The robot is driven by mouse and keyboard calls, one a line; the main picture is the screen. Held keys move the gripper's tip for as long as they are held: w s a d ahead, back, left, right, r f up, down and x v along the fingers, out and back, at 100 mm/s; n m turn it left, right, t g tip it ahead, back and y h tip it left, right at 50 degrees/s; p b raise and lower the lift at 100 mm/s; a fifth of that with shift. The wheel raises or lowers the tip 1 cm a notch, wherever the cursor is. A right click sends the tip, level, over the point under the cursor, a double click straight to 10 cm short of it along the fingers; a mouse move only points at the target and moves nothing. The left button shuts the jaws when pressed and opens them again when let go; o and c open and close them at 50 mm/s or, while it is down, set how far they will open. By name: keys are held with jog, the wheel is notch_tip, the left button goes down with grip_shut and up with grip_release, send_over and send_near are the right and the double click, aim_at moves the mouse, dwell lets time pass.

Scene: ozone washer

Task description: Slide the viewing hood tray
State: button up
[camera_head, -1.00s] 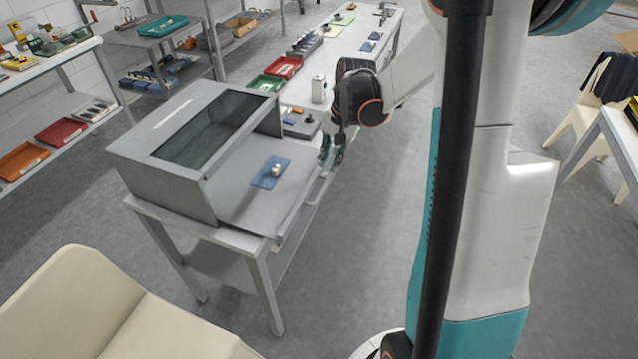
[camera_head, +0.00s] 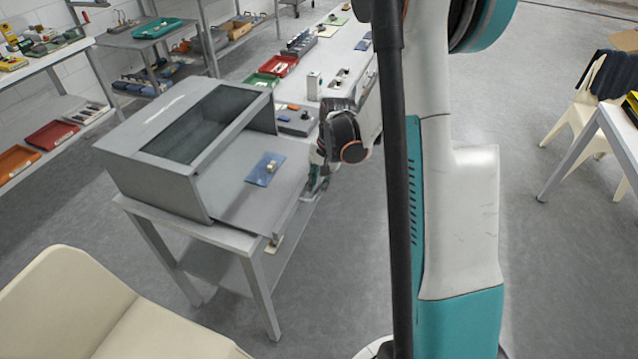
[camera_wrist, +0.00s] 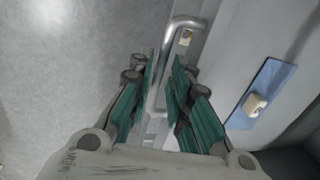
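The viewing hood (camera_head: 150,180) is a grey metal box with a dark window on a grey stand. Its flat tray (camera_head: 240,205) sticks out to the right. A blue plate (camera_head: 265,168) with a small whitish piece lies on the tray and also shows in the wrist view (camera_wrist: 262,90). My gripper (camera_head: 316,184) is at the tray's outer edge. In the wrist view, the metal bar handle (camera_wrist: 184,22) runs between the teal fingers of my gripper (camera_wrist: 162,75). The fingers are close on both sides of the bar; whether they press on it is unclear.
A long bench (camera_head: 345,50) with red and green trays and small parts runs behind the hood. Shelves stand at the left. A cream chair (camera_head: 80,310) is in the near left corner. The grey floor right of the tray is open.

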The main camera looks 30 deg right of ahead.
aim_at(257, 174)
grip_shut()
jog(key=w+a, duration=0.4)
jog(key=w, duration=0.1)
jog(key=w+a, duration=0.4)
jog(key=w, duration=0.1)
jog(key=w+a, duration=0.4)
jog(key=w, duration=0.1)
jog(key=shift+w+a+r, duration=0.1)
jog(key=shift+w, duration=0.2)
grip_release()
jog(key=shift+w+a, duration=0.1)
jog(key=shift+w, duration=0.05)
notch_tip(257, 174, up, 12)
jog(key=s+d, duration=0.1)
jog(key=s, duration=0.1)
jog(key=shift+d, duration=0.25)
